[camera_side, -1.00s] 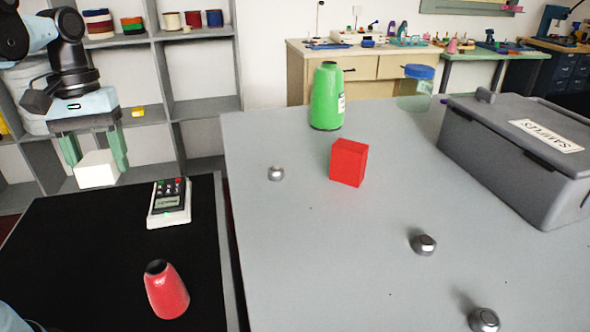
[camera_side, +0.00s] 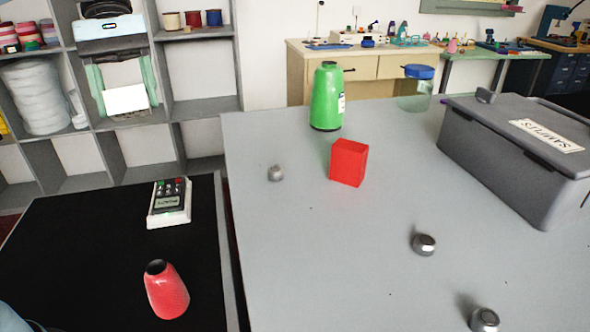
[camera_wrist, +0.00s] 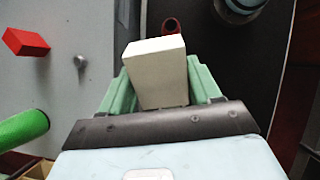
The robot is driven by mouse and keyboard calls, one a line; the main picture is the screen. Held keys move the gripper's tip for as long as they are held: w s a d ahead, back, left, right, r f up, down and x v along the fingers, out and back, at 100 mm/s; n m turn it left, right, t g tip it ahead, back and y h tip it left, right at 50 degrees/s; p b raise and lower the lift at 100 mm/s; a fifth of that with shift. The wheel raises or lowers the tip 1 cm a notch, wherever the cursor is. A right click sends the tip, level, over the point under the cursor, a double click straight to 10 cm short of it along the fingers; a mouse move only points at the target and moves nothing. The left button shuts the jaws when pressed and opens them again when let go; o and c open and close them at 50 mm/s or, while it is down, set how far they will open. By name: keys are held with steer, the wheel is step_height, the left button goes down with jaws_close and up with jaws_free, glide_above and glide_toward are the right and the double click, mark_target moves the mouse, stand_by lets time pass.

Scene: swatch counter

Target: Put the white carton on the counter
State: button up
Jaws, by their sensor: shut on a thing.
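The white carton (camera_side: 126,99) is held between the green fingers of my gripper (camera_side: 124,88), in the air at the upper left of the side view, with the shelves behind it. In the wrist view the carton (camera_wrist: 158,70) sits between both fingers of my gripper (camera_wrist: 160,88). The grey counter (camera_side: 310,260) fills the middle and right of the side view. My gripper is shut on the carton, to the left of the counter's far left corner in the picture.
On the counter stand a green cone (camera_side: 327,97), a red block (camera_side: 348,162), several metal knobs (camera_side: 424,244), a blue-lidded jar (camera_side: 416,88) and a grey samples box (camera_side: 525,150). A red cone (camera_side: 166,290) and a keypad device (camera_side: 169,204) are on the black surface. The counter's front middle is clear.

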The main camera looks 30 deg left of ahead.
steer(key=w+d+r+n+t+h, duration=0.2)
steer(key=w+d+n+t+h, duration=0.5)
steer(key=w+d+n+t, duration=0.75)
steer(key=n+t+h, duration=0.1)
steer(key=t, duration=0.1)
glide_above(243, 148)
steer(key=shift+g, duration=0.25)
step_height(243, 148, down, 12)
steer(key=shift+r, duration=0.1)
steer(key=shift+f, duration=2)
steer(key=o, duration=1.2)
steer(key=shift+f, duration=0.1)
